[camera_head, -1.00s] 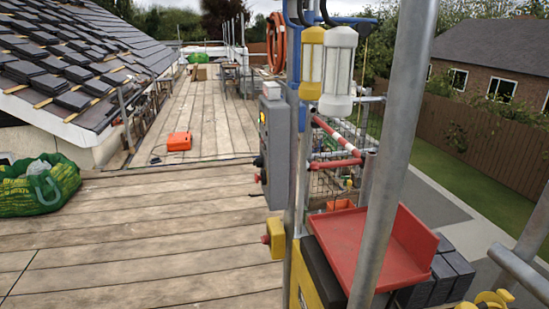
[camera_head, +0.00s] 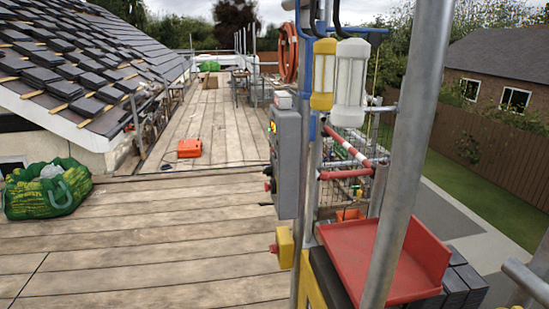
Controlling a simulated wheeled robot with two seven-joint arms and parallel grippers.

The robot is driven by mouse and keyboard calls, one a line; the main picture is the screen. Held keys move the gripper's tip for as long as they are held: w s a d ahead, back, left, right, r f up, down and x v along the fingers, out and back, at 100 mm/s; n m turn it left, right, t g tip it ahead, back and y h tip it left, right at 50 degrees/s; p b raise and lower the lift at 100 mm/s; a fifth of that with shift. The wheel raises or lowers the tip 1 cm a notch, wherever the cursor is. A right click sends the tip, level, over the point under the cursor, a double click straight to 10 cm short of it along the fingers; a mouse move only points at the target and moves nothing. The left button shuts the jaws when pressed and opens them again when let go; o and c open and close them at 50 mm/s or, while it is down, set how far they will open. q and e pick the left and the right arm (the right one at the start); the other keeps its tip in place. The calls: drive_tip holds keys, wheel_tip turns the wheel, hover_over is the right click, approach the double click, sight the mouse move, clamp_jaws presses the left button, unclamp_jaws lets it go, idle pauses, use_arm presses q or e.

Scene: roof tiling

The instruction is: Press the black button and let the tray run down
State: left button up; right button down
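A grey control box (camera_head: 287,163) is fixed to the upright in the middle of the view. Its controls stick out on its left side: a yellow-green one (camera_head: 271,127), a small black button (camera_head: 268,170) and a red one (camera_head: 267,186) just below. The black button shows only edge-on. The red tray (camera_head: 345,240) is at the lower right, with a raised right side, and a grey scaffold pole crosses in front of it. Neither of my grippers is in view, and nothing is seen touching the box or tray.
A yellow box (camera_head: 285,248) with a red button sits below the control box. Dark tiles (camera_head: 462,283) are stacked right of the tray.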

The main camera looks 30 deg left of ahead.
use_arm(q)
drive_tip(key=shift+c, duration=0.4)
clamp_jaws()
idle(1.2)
